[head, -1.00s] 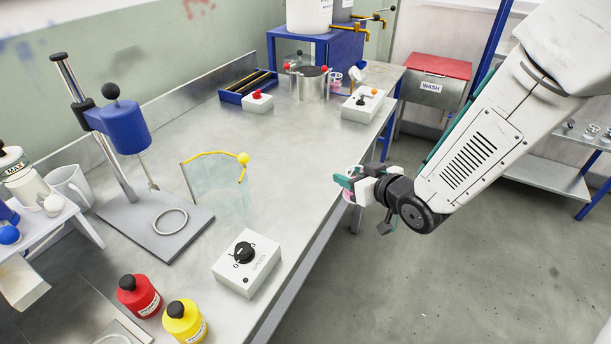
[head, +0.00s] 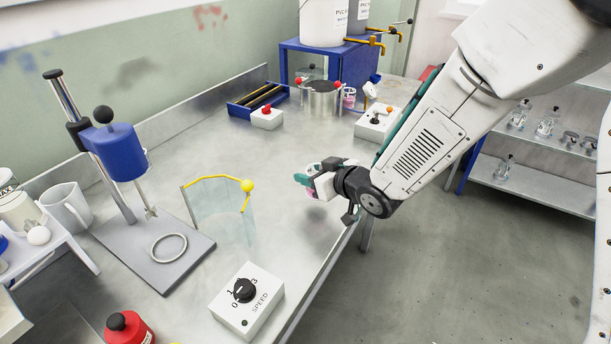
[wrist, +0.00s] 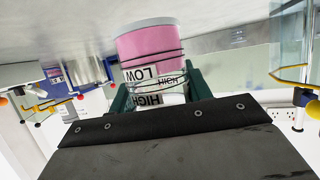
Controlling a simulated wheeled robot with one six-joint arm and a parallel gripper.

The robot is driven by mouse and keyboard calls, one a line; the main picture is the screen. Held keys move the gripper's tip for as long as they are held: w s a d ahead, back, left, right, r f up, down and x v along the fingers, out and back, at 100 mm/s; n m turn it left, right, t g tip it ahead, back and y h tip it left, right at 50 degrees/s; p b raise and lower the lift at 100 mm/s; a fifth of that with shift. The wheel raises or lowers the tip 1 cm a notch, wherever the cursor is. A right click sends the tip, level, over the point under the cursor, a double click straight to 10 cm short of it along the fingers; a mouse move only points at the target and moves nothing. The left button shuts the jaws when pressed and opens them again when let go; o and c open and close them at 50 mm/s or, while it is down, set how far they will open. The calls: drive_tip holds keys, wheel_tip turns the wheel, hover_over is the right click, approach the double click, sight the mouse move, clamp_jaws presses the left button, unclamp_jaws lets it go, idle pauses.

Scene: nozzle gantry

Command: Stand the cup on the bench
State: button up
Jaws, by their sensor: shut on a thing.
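The cup (wrist: 148,50) is clear with pink contents, dark level lines and LOW and HIGH labels. In the wrist view it sits between the green fingers of my gripper (wrist: 155,90), which is shut on it. In the head view, my gripper (head: 309,182) hides most of the cup; a little pink (head: 313,194) shows below the fingers. The bench (head: 295,240) is under it, and a faint shadow lies below, so the cup appears held above the surface. The wrist picture is inverted, with the bench at its top.
A curved clear guard (head: 220,205) with a yellow rail stands left of my gripper. The speed box (head: 247,300) is nearer. A steel pot (head: 320,99), a pink-filled cup (head: 349,98) and a switch box (head: 378,124) stand behind. Bench around the gripper is clear.

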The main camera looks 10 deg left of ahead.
drive_tip(key=shift+w+a, duration=0.35)
drive_tip(key=shift+a, duration=0.1)
drive_tip(key=f, duration=0.3)
drive_tip(key=shift+w+f, duration=0.3)
drive_tip(key=shift+w, duration=0.05)
drive_tip(key=shift+s+a, duration=0.1)
drive_tip(key=shift+a, duration=0.15)
drive_tip(key=shift+f, duration=0.15)
drive_tip(key=o, duration=1)
drive_tip(key=shift+d+r, duration=0.1)
drive_tip(key=shift+r, duration=0.1)
drive_tip(key=v, duration=1.2)
